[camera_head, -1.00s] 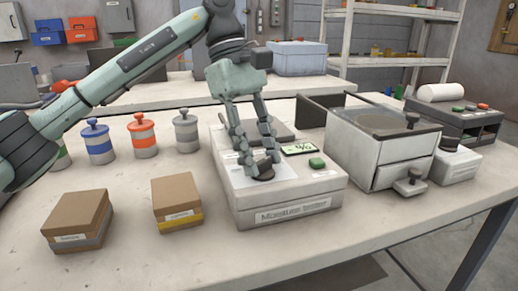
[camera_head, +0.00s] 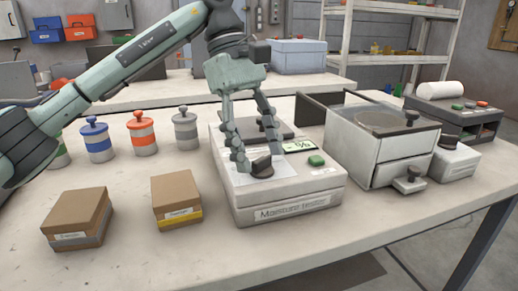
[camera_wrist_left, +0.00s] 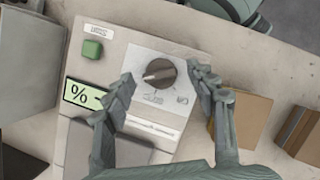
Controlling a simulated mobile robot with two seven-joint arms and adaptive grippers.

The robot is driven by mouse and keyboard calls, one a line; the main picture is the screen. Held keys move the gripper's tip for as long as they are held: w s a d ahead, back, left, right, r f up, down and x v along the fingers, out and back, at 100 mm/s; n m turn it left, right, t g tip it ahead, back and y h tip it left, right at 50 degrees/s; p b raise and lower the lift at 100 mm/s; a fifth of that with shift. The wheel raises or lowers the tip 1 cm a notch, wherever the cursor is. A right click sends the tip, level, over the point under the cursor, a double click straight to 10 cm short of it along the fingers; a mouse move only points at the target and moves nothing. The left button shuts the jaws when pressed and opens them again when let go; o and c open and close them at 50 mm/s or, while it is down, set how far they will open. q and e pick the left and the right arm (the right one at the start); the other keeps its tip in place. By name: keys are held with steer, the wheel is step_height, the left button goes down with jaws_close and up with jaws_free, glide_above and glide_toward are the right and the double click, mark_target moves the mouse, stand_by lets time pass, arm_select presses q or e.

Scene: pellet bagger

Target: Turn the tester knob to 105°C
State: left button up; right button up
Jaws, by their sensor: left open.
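The moisture tester (camera_head: 290,208) is a white box on the table, with a dark knob (camera_head: 262,167) on its top. The knob also shows in the left wrist view (camera_wrist_left: 160,73), with its pointer ridge toward the left of that picture. The dial print around it is too small to read. My left gripper (camera_head: 258,160) is open, its fingers on either side of the knob and apart from it. In the left wrist view the fingertips (camera_wrist_left: 160,76) flank the knob with gaps. A green button (camera_head: 316,160) and a "%" display (camera_head: 298,146) are beside it. My right gripper is not in view.
Two brown boxes (camera_head: 77,218) (camera_head: 177,200) stand left of the tester. Several lidded jars (camera_head: 142,134) stand behind them. A metal oven-like box (camera_head: 378,150) with a drawer is close on the right. The table front is clear.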

arm_select(q)
steer(key=v, duration=1.1)
steer(key=shift+r, duration=0.3)
steer(key=shift+w+a, duration=0.1)
